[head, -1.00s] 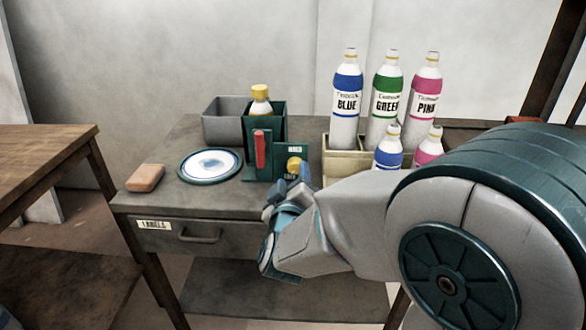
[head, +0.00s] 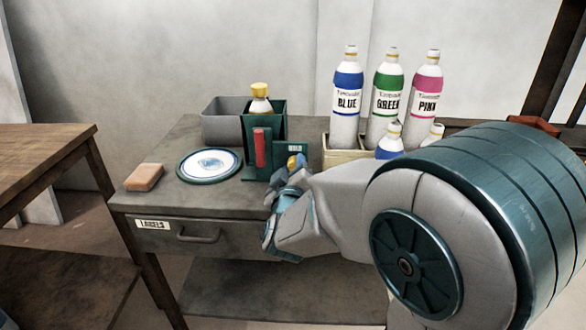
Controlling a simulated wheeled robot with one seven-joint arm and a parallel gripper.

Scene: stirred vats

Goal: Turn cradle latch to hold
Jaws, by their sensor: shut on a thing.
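A dark green cradle (head: 279,112) stands on the grey table and holds a white bottle (head: 260,105) with a yellow cap. An upright red lever (head: 260,148) is on the cradle's front. The fingertips are small and partly hidden, and the knob's exact turn is unclear.
A blue-rimmed plate (head: 209,178) and a tan soap-like block (head: 144,177) lie left of the cradle. A grey bin (head: 222,122) stands behind. Blue, green and pink bottles stand in and around a beige crate (head: 343,157) at right, close to my arm.

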